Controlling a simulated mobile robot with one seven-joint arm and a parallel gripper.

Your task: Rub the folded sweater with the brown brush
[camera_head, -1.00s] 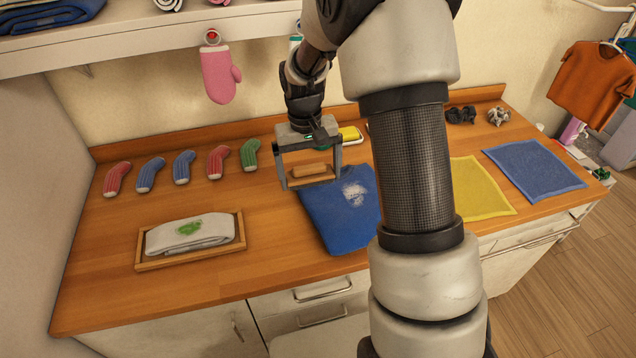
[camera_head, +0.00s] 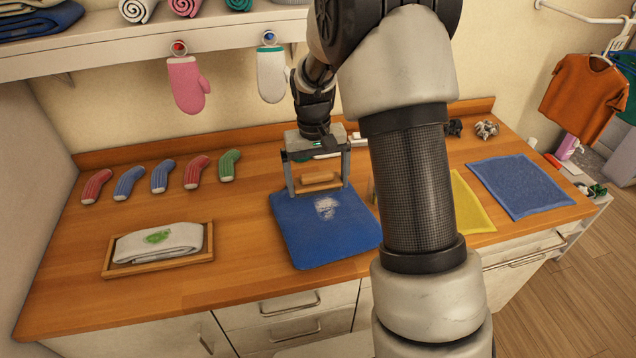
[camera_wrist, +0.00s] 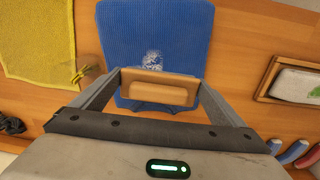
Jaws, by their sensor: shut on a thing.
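The folded sweater (camera_head: 300,245) lies flat on the wooden counter, blue with a whitish patch (camera_head: 326,208) near its middle. It also shows in the wrist view (camera_wrist: 185,35). My gripper (camera_head: 318,183) is shut on the brown brush (camera_head: 319,177), a small wooden block gripped between the two fingers. The brush also shows in the wrist view (camera_wrist: 157,92). The brush is at the sweater's back edge, behind the whitish patch. I cannot tell whether it touches the cloth.
Several socks (camera_head: 163,176) lie at the back left. A wooden tray (camera_head: 160,266) with a green-stained white cloth (camera_head: 165,243) is at front left. A yellow cloth (camera_head: 470,205) and blue cloth (camera_head: 522,187) lie right. Two mitts (camera_head: 187,88) hang above. A small clip (camera_wrist: 88,72) is beside the sweater.

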